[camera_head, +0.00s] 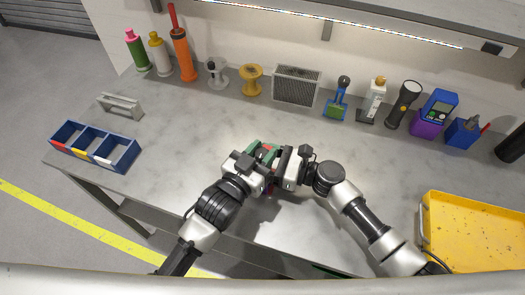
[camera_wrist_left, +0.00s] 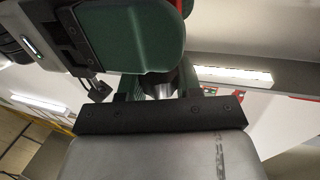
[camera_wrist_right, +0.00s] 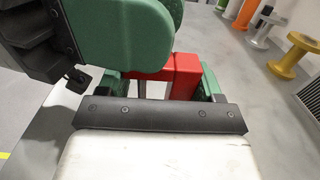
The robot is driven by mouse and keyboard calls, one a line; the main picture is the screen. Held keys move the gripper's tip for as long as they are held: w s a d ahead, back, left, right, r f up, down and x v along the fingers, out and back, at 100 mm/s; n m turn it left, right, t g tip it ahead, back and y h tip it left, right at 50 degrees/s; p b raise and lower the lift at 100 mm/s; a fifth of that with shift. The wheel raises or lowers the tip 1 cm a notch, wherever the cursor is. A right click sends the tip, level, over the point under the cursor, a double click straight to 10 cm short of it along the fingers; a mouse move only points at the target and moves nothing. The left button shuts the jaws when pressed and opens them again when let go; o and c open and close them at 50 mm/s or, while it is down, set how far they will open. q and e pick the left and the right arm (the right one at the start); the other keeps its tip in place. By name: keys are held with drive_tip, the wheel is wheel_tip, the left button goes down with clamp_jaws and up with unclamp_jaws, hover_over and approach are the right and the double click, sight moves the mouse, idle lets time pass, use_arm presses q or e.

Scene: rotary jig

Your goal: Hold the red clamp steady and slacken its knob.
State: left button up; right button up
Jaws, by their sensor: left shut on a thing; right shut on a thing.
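The red clamp (camera_head: 266,149) is at the middle of the bench, mostly hidden between my two grippers in the head view. In the right wrist view its red block (camera_wrist_right: 187,76) sits between the fingers of my right gripper (camera_head: 281,166), which is shut on it. My left gripper (camera_head: 261,166) meets the clamp from the left side and is shut on a dark rounded piece (camera_wrist_left: 184,80), which looks like the knob. A strip of red shows at the top of the left wrist view. Large green rounded parts block much of both wrist views.
A blue divided bin (camera_head: 118,152) and a grey handle-like part (camera_head: 121,104) lie at the left. A yellow tray (camera_head: 475,235) is at the right. Bottles, spools, a vented box (camera_head: 296,86) and several tools line the back. Bench on both sides of the grippers is clear.

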use_arm(q)
drive_tip(key=shift+d+r, duration=0.1)
drive_tip(key=shift+r, duration=0.05)
use_arm(e)
drive_tip(key=shift+s+a, duration=0.1)
use_arm(q)
drive_tip(key=o, duration=0.9)
drive_tip(key=shift+s, duration=0.15)
drive_tip(key=v, duration=1.2)
use_arm(e)
drive_tip(key=o, duration=1.3)
